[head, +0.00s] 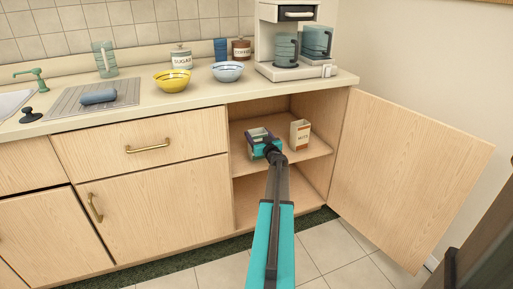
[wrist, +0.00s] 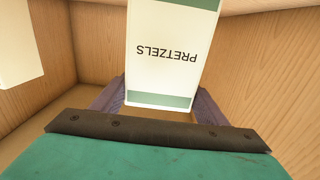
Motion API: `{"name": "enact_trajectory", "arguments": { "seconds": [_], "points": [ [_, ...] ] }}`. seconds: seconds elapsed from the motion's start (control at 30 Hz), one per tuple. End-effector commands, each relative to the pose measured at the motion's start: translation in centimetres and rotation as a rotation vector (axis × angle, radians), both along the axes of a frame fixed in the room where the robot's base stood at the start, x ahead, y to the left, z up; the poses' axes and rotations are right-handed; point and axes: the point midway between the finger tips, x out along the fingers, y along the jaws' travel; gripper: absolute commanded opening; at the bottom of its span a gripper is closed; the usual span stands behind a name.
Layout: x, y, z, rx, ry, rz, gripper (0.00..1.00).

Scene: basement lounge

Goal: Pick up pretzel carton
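The pretzel carton (wrist: 165,60) is off-white with green bands and the word PRETZELS, upside down in the wrist view, its top edge out of frame. It fills the space between the purple fingers of my gripper (wrist: 160,105), one on each side. No clear gap shows beside it, but the fingertips are hidden behind it, so I cannot tell whether they press on it. In the head view my gripper (head: 262,146) is inside the open cupboard, above the upper shelf, with the carton (head: 256,134) mostly covered by it.
The NUTS carton (head: 300,135) stands upright on the shelf (head: 312,151), just right of my gripper. The cupboard door (head: 405,170) is swung open to the right. The counter (head: 215,93) above holds bowls, canisters and a coffee machine (head: 291,50). Cupboard walls close in on the sides.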

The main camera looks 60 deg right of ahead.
Motion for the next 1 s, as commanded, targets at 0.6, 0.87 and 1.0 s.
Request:
{"name": "enact_trajectory", "arguments": {
  "seconds": [0.6,0.87,1.0],
  "points": [
    [-0.1,0.0,0.5,-0.001,-0.001,0.000,0.29],
    [-0.1,0.0,2.7,0.000,-0.001,-0.001,0.29],
    [-0.4,0.3,3.8,0.000,0.000,-0.001,0.29]
  ]
}}
